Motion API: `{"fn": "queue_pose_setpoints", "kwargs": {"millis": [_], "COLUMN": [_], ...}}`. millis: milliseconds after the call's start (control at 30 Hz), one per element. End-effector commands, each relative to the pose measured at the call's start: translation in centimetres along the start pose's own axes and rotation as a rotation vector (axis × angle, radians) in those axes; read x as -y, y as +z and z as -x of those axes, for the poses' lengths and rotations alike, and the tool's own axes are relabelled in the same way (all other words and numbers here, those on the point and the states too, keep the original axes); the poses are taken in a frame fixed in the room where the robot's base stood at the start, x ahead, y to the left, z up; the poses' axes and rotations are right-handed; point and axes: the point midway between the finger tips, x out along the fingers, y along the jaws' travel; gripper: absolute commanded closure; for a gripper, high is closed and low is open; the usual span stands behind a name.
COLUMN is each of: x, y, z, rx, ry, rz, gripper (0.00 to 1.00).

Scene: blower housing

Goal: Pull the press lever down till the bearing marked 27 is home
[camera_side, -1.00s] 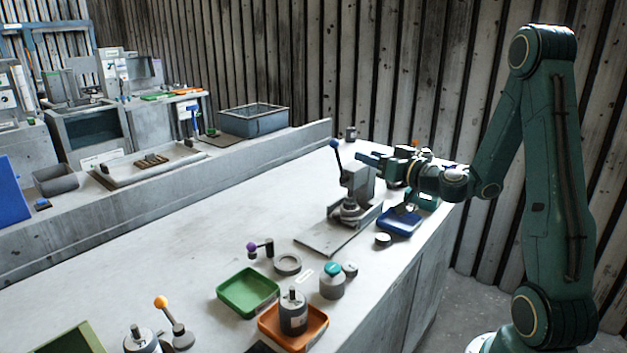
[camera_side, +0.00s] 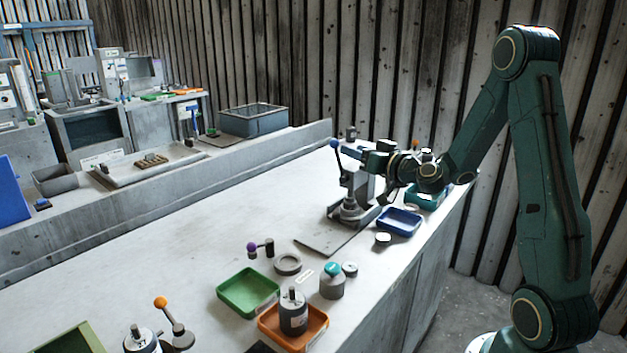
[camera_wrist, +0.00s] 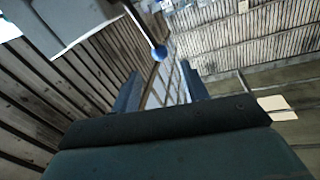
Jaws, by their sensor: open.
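The grey press (camera_side: 352,196) stands on the bench, its lever sloping up and left to a blue ball knob (camera_side: 335,143). In the wrist view the knob (camera_wrist: 160,53) is just beyond and between the tips of my open fingers (camera_wrist: 162,90), apart from them, with the lever rod running to the upper left. In the side view my gripper (camera_side: 360,154) is at the upper part of the press, close to the lever on its right. The jaws are empty. The bearing marked 27 cannot be made out; no number is readable at the press.
A blue tray (camera_side: 399,222) and a small round part (camera_side: 383,239) lie right of the press. A green tray (camera_side: 248,292), an orange tray (camera_side: 315,322), a grey ring (camera_side: 287,264) and a purple-knobbed handle (camera_side: 252,247) are nearer. The bench left of the press is clear.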

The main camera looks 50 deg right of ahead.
Motion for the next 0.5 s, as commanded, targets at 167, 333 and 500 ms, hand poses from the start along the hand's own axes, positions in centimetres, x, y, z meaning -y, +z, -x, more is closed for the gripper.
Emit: {"fn": "queue_pose_setpoints", "kwargs": {"millis": [167,333,500], "x": [0.1,0.1,0.1], "y": [0.0,0.0,-0.1], "z": [-2.0,-3.9,-5.9], "rx": [-0.001,-0.001,-0.002], "ry": [-0.003,-0.002,-0.002], "rz": [0.002,0.001,0.0], "gripper": [0.55,0.55,0.55]}}
